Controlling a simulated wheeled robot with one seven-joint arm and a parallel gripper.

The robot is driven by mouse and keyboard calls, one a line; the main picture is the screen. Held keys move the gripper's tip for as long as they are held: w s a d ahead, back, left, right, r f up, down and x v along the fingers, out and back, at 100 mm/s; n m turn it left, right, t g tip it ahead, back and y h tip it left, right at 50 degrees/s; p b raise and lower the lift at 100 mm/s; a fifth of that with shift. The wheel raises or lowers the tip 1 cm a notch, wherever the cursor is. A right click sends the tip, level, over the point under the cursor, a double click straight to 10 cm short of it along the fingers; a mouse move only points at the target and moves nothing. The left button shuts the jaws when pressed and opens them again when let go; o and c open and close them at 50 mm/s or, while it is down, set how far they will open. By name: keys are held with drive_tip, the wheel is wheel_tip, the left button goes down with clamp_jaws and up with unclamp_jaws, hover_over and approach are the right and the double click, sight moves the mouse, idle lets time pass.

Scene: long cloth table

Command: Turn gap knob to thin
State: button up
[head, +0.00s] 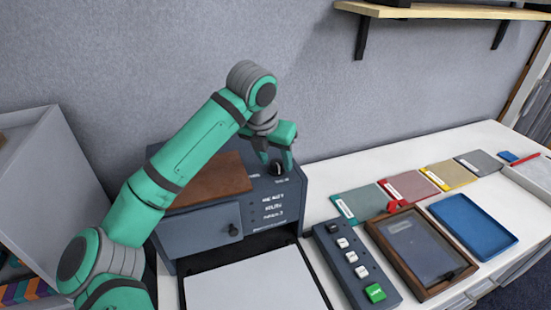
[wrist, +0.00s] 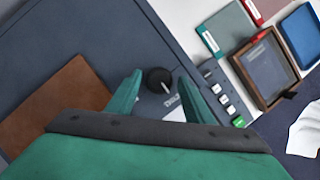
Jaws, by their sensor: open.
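The round black knob (wrist: 159,80) is on top of the dark blue-grey machine (head: 200,237). In the wrist view it sits between the tips of my two fingers, with a light pointer mark and white lettering beside it. My gripper (wrist: 158,82) is open around the knob, a finger on each side. Small gaps seem to show, and I cannot tell whether either finger touches it. In the head view my gripper (head: 278,165) is over the machine's top right, and the knob (head: 276,168) is partly hidden by it. The lettering is too small to read.
A brown panel (head: 215,182) lies on the machine's top. A button box (head: 345,262) with a green button stands to the right, beside a wooden tray (head: 375,235), a blue tray (head: 475,225) and several coloured folders. A white sheet (head: 255,285) lies in front. A wall shelf (head: 450,11) hangs behind.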

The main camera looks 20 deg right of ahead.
drive_tip(key=shift+c, duration=0.6)
drive_tip(key=c, duration=0.9)
